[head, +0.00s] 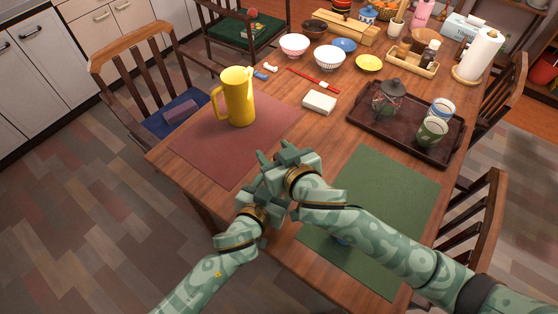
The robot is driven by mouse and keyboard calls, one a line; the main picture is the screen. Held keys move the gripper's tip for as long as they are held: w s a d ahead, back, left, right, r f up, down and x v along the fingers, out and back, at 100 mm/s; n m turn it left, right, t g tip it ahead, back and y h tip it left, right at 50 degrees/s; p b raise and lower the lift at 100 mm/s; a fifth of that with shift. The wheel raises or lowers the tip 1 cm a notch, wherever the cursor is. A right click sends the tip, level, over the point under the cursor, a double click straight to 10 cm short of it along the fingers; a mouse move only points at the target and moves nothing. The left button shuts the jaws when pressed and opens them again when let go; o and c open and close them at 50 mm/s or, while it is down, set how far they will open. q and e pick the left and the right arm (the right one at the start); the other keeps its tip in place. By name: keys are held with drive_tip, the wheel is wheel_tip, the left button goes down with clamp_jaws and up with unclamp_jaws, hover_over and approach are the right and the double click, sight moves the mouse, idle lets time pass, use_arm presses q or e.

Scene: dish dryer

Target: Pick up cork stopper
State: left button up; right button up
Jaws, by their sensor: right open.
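I cannot make out a cork stopper anywhere in the head view; it may be hidden or too small to tell. My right gripper (277,157) is open over the table between the red placemat (200,150) and the green placemat (385,185). My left gripper (272,184) is just below it in the picture, overlapped by the right one. Its fingers are not clear enough to show whether it is open or shut. My forearms hide part of the table's near edge and the green placemat.
A yellow pitcher (239,98) stands on the red placemat. A white block (319,102) lies beyond my grippers. A dark tray (417,143) at right bears a glass jar (388,100) and two cups. Bowls (330,57) crowd the far side. Chairs (160,80) flank the table.

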drive_tip(key=c, duration=1)
use_arm(q)
drive_tip(key=o, duration=1.4)
drive_tip(key=shift+c, duration=0.2)
use_arm(e)
wheel_tip(320, 180, up, 10)
use_arm(q)
drive_tip(key=v, duration=1.2)
